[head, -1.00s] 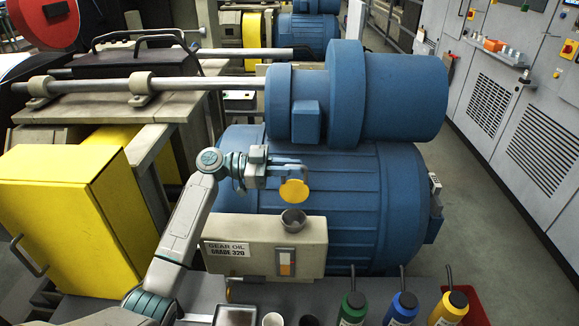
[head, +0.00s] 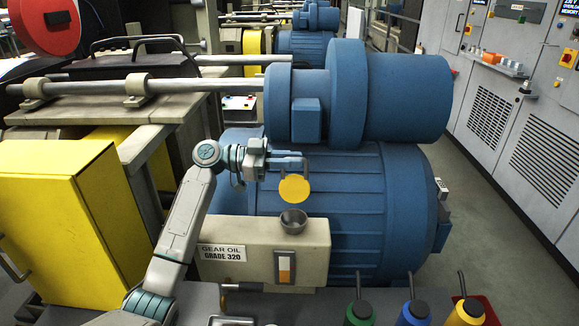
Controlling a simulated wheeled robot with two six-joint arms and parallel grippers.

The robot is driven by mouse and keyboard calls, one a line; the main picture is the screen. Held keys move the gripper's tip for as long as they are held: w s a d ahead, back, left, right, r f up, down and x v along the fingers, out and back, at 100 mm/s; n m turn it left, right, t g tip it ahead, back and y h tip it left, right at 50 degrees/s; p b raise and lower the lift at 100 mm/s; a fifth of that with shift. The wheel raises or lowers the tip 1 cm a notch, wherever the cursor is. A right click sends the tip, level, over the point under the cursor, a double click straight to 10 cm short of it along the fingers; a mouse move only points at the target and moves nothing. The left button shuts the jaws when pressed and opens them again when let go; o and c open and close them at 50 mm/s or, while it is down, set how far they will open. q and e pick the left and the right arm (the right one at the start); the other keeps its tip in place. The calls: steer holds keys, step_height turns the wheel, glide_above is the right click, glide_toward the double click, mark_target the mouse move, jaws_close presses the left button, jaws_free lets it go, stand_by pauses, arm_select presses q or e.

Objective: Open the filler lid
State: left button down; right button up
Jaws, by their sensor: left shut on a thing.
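The filler lid (head: 294,188) is a round yellow disc with a grey loop handle. It hangs upright above the grey filler cup (head: 293,221), apart from it. The cup stands on top of the beige gear oil box (head: 313,255). My left gripper (head: 296,160) reaches in from the left and is shut on the lid's handle, over the cup. The inside of the cup is only partly visible. My right gripper is not in view.
A large blue motor (head: 370,205) stands right behind the box. A yellow cabinet (head: 60,220) is at the left. Grey control cabinets (head: 500,110) line the right.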

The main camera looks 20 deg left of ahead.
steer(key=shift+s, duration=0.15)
arm_select(q)
steer(key=c, duration=1.5)
jaws_free()
steer(key=shift+f, duration=0.1)
steer(key=shift+w, duration=0.1)
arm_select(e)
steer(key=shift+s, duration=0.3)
arm_select(q)
steer(key=shift+a, duration=0.1)
